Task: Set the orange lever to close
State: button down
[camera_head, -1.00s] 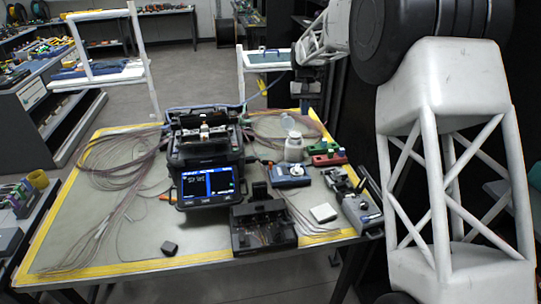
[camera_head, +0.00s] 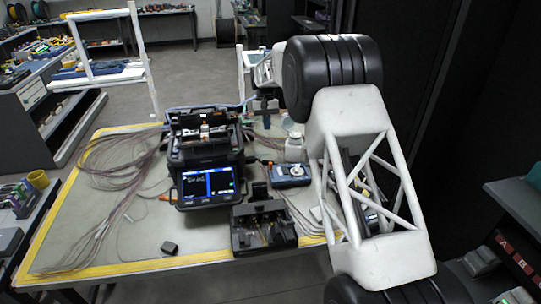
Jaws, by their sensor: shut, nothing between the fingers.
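The fusion splicer (camera_head: 205,160) stands on the work table with its lid up and its blue screen (camera_head: 208,183) lit. No orange lever can be made out for certain at this size. A small orange piece (camera_head: 166,197) lies by the splicer's lower left side, and I cannot tell what it is. My gripper (camera_head: 267,126) points down just beyond the splicer's right side, near the white bottle. It is small and dark in this view, looks shut, and holds nothing visible.
A white-capped bottle (camera_head: 295,149) and a blue device (camera_head: 291,174) stand right of the splicer. A black tray-like fixture (camera_head: 262,226) is in front. Fibre bundles (camera_head: 118,160) spread at left. My arm covers the table's right side. The front-left tabletop is mostly clear.

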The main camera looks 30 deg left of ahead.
aim_at(271, 166)
jog(key=x, duration=0.9)
jog(key=shift+d+f, duration=0.15)
jog(key=shift+f, duration=0.2)
jog(key=shift+s+d+f, duration=0.15)
jog(key=shift+s+d, duration=1.3)
jog(key=shift+s, duration=0.05)
jog(key=shift+s+d, duration=0.55)
jog(key=shift+s, duration=0.05)
jog(key=shift+s+d, duration=1.3)
jog(key=shift+f, duration=0.1)
